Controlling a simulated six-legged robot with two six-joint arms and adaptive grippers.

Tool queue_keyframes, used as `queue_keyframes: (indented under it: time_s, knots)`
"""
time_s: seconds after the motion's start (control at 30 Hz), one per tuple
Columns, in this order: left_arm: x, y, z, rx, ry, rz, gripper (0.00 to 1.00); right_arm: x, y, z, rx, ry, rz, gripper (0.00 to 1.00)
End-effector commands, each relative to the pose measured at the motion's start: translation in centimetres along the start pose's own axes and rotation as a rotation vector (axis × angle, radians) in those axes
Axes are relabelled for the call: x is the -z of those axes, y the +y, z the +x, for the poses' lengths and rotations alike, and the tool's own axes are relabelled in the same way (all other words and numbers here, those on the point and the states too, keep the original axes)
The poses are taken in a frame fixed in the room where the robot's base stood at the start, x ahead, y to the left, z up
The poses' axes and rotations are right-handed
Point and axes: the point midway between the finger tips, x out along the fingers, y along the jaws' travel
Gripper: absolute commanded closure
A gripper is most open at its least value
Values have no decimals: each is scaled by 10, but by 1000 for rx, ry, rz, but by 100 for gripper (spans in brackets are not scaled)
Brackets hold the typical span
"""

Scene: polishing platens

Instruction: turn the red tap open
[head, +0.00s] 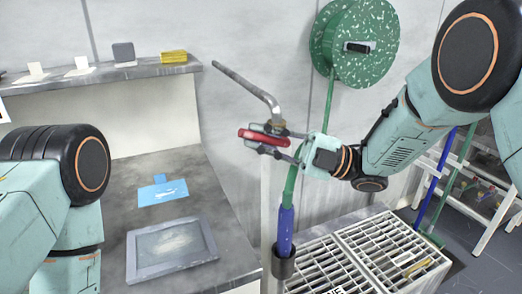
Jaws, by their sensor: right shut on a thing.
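The red tap (262,138) is a red lever at the base of a grey metal spout (248,86) that rises to the upper left. The spout stands on a pale upright post. My right gripper (274,142) reaches in from the right and is shut on the red tap. Its fingers cover part of the lever, so its exact turn is hard to tell. My left arm comes in from the left, but its gripper is out of view.
A green hose with a blue nozzle (286,232) sits in a dark holder below the tap. A green speckled reel (328,40) hangs on the wall. A white grate (370,254) lies at lower right. A framed plate (130,262) and blue card (163,191) lie on the counter.

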Motion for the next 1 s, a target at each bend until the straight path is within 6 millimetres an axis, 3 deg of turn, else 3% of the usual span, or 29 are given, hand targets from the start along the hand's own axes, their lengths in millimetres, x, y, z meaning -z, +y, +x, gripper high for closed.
queue_keyframes:
  time_s: [0.4,0.9,0.93,1.0]
  knots:
    - [0,0,11,0,0,0,60,2,11,-1,-159,36,65,100]
    - [0,0,12,0,0,0,60,2,14,-1,-178,39,70,100]
    - [0,0,12,0,0,0,60,2,14,-1,-178,39,69,84]
    - [0,0,12,0,0,0,60,2,14,-1,-178,39,70,78]
